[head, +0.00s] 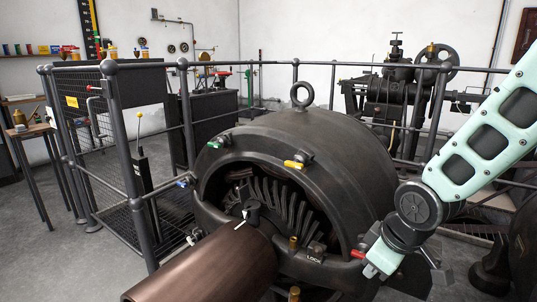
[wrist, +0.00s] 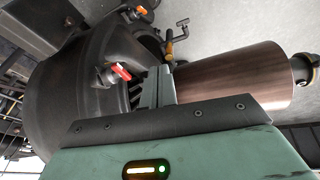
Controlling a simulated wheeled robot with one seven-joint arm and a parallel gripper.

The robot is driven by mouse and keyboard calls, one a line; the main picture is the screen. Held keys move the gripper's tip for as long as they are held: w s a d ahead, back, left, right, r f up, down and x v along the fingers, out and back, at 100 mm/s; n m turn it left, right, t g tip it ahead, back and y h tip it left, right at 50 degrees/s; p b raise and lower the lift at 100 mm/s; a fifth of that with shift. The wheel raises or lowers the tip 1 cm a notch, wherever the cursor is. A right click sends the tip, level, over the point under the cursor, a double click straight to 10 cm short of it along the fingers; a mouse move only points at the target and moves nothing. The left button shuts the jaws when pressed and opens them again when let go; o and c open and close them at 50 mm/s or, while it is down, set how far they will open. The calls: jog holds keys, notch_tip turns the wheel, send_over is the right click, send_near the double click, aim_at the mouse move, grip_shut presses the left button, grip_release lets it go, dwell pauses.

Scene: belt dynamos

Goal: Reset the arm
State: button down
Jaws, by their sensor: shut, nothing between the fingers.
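My arm (head: 487,135) reaches in from the upper right in the head view, bent down at a dark joint beside the right side of a big black dynamo (head: 340,150). My pale green hand is low beside the dynamo's rim, close to a red-tipped handle (head: 357,253). In the wrist view my gripper (wrist: 158,72) is shut and empty, its fingers in front of the dynamo. The red handle (wrist: 121,71) shows left of the fingers there. I cannot tell whether they touch anything.
A brown cylinder (head: 205,268) sticks out from the dynamo's front. Green (head: 214,146), yellow (head: 293,164) and blue (head: 182,183) handles ring its rim, with a LOCK label (head: 314,258) below. Railings (head: 113,140) surround it. Another machine (head: 385,100) stands behind.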

jog(key=s+a+r+m+g, duration=0.1)
jog(key=s+a+r+g, duration=0.2)
jog(key=s, duration=0.7)
jog(key=s+a+r+g, duration=0.15)
jog(key=s+a, duration=0.25)
jog(key=s, duration=0.6)
notch_tip(320, 180, up, 26)
jog(key=p, duration=2.5)
jog(key=shift+t+h, duration=0.35)
jog(key=shift+h, duration=0.05)
